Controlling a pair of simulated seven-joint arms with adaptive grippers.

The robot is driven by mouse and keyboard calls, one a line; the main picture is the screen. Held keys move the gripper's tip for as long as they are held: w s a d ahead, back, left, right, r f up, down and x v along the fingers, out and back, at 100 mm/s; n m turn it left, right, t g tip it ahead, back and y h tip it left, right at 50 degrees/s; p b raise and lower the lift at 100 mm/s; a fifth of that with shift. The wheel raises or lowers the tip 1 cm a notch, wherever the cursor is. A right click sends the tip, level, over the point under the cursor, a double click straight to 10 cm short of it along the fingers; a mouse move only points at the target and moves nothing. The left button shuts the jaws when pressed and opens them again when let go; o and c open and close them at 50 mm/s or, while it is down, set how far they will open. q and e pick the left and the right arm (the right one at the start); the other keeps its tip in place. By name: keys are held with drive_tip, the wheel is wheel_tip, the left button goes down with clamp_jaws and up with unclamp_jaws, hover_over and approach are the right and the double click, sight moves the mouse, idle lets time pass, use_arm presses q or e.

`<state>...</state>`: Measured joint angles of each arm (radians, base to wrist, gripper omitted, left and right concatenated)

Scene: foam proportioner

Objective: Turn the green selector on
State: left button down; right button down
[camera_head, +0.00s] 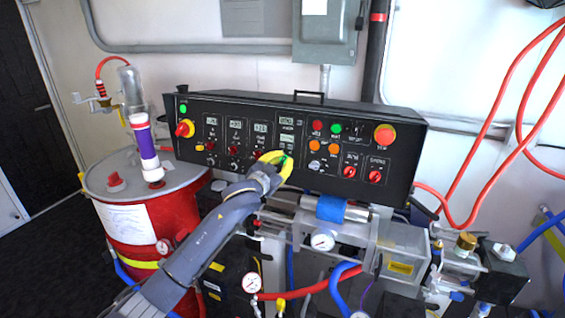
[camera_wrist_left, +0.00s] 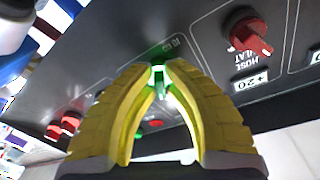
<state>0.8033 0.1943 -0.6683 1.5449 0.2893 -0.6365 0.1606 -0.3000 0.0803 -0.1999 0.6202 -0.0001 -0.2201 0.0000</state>
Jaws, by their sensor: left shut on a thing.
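The green selector (camera_head: 284,160) is a small lit green knob low on the middle of the black control panel. My left gripper (camera_head: 281,159) reaches it from below, and its yellow fingers partly hide it in the head view. In the left wrist view the two fingertips (camera_wrist_left: 158,72) are closed together on the green selector (camera_wrist_left: 157,69), one on each side. A green glow shows on the panel and the inner fingers around it. The selector's exact angle is hard to tell. My right gripper is in neither view.
The black panel (camera_head: 230,103) carries several knobs, displays and lit buttons. A red knob (camera_wrist_left: 250,36) sits close beside the fingers. Below are a clear-cased pump (camera_head: 385,241), gauges and hoses. A red drum (camera_head: 157,223) stands at left, and red hoses (camera_head: 490,130) hang at right.

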use_arm(q)
drive_tip(key=shift+d+r+m, duration=0.1)
drive_tip(key=shift+r+m, duration=0.2)
drive_tip(key=shift+r, duration=0.2)
drive_tip(key=c, duration=1.5)
unclamp_jaws()
drive_tip(key=shift+s+d, duration=0.1)
drive_tip(key=shift+f, duration=0.25)
drive_tip(key=shift+s+a+f, duration=0.1)
drive_tip(key=shift+s+a, duration=0.25)
drive_tip(key=v, duration=1.1)
drive_tip(key=shift+o, duration=0.2)
